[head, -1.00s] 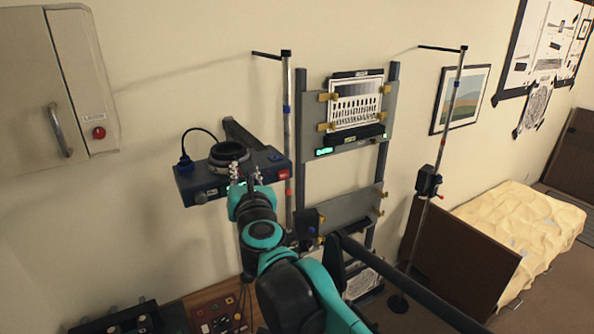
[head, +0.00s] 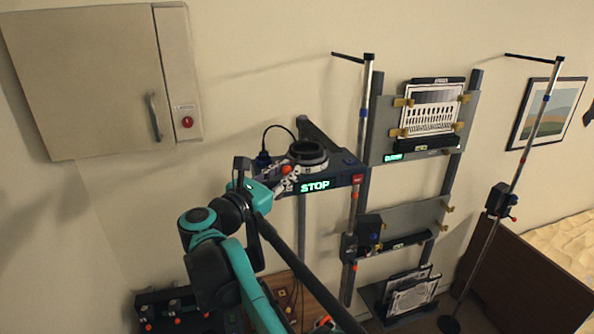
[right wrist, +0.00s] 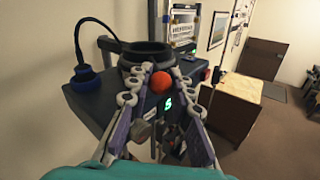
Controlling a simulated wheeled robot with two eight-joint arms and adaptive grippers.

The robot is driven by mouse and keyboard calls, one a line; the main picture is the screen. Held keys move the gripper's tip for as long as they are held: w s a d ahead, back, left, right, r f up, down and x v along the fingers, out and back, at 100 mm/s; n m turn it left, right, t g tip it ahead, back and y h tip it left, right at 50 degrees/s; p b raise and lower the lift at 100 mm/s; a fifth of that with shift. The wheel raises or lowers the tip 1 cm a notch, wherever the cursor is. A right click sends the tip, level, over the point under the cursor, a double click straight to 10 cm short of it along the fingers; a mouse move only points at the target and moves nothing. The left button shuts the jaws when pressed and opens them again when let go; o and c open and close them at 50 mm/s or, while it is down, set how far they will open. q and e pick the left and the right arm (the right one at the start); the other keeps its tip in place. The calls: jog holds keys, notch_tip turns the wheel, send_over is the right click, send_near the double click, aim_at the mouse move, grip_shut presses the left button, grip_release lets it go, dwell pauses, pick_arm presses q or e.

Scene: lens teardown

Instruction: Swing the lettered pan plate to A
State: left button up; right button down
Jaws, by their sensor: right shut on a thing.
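The dark head unit (head: 335,178) is on the wall-side stand, with a black ring (head: 308,152) on top and green lit text reading STOP. An orange ball knob (head: 287,169) sits at the front left of the ring. My right gripper (head: 284,180) is at this knob; in the right wrist view its fingers (right wrist: 160,83) are shut on the orange knob (right wrist: 161,82), just in front of the ring (right wrist: 146,54). No pan letters can be made out, and the pan plate cannot be told apart from the unit. My left gripper is not in view.
A blue cable plug (head: 263,159) stands left of the ring. A chrome pole (head: 364,120) and a frame with a striped test chart (head: 431,110) are to the right. A wall cabinet (head: 90,80) hangs upper left. A red-knobbed panel is low left.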

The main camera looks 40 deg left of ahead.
dwell(0.4)
jog(key=c, duration=1.3)
grip_release()
jog(key=shift+w, duration=0.1)
jog(key=shift+c, duration=0.2)
notch_tip(320, 180, up, 10)
